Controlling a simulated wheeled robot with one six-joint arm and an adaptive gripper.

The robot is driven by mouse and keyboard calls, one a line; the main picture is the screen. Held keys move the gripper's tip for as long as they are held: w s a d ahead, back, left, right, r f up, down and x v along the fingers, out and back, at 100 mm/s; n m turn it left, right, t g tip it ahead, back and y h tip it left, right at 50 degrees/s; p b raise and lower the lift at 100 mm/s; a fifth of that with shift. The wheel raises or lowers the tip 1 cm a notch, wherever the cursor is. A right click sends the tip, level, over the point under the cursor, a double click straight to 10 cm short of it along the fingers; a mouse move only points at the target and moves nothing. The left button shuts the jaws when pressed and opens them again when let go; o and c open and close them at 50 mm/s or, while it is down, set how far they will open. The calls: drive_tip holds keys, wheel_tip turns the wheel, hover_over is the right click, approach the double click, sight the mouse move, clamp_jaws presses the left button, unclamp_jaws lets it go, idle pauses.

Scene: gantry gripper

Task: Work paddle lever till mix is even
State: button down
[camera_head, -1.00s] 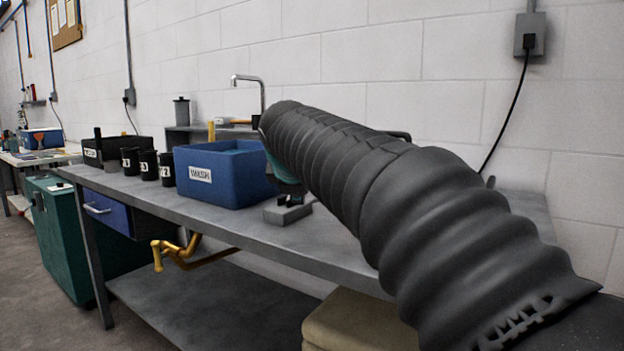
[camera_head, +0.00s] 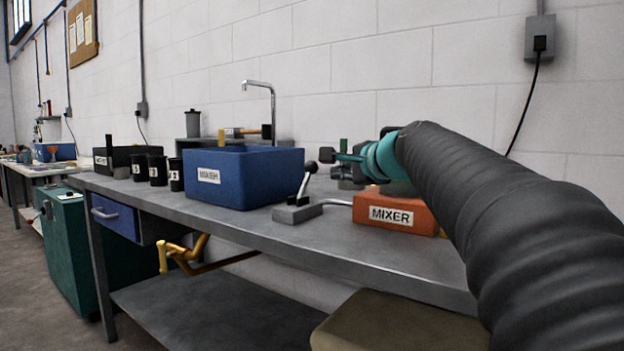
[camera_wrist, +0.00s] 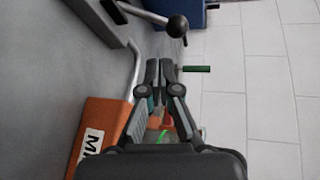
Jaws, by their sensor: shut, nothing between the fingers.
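The orange mixer box (camera_head: 395,213) with a MIXER label sits on the bench; its orange side also shows in the wrist view (camera_wrist: 103,120). Left of it is a grey lever base (camera_head: 297,213) with a tilted lever ending in a black knob (camera_head: 309,168). The knob is also near the top of the wrist view (camera_wrist: 177,26). A thin bent rod runs from the base toward the mixer. My gripper (camera_wrist: 158,66) is shut and empty, above and behind the mixer, its tips apart from the knob. My arm hides part of the mixer's right end.
A blue labelled bin (camera_head: 245,178) stands left of the lever. Black cups (camera_head: 158,170), a dark tray and a tap (camera_head: 272,110) are farther off. A green handle (camera_wrist: 196,69) is close to my fingertips. The bench front (camera_head: 340,255) is clear.

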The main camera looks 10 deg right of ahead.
sight(306, 179)
drive_tip(key=w+m, duration=0.1)
drive_tip(key=w, duration=0.2)
drive_tip(key=w+m, duration=0.1)
drive_tip(key=w, duration=0.2)
drive_tip(key=w+f, duration=0.1)
drive_tip(key=w, duration=0.2)
drive_tip(key=shift+w+a+m+t, duration=0.2)
drive_tip(key=shift+a+m+t, duration=0.1)
drive_tip(key=shift+a+m, duration=0.1)
